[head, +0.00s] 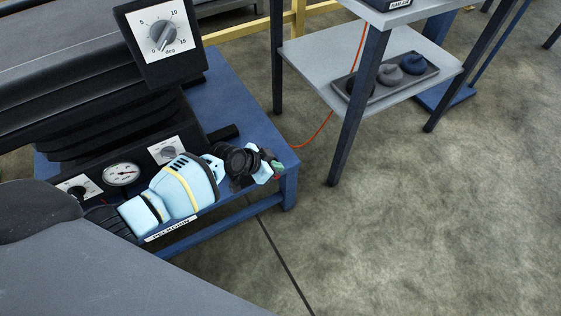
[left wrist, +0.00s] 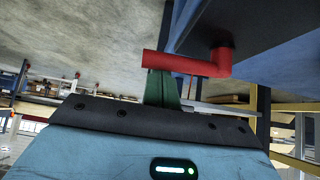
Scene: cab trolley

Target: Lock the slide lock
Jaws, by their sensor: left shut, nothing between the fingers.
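The red slide lock handle (left wrist: 188,65) shows in the left wrist view as an L-shaped bar with a round stub at its right end, by the underside of a blue frame (left wrist: 262,52). In the head view only a small red bit (head: 278,177) shows, beside my left gripper. My left gripper (head: 276,168) is shut and empty at the near right corner of the blue trolley frame. In the left wrist view its green fingers (left wrist: 161,88) reach up to the red bar; I cannot tell whether they touch it. My right gripper is out of view.
A black panel with a dial (head: 163,36) and a gauge (head: 122,174) stand at the left on the blue trolley (head: 235,105). A grey shelf table (head: 310,55) holds a dark tray at the upper right. A red cable (head: 322,130) runs between them. The floor at right is clear.

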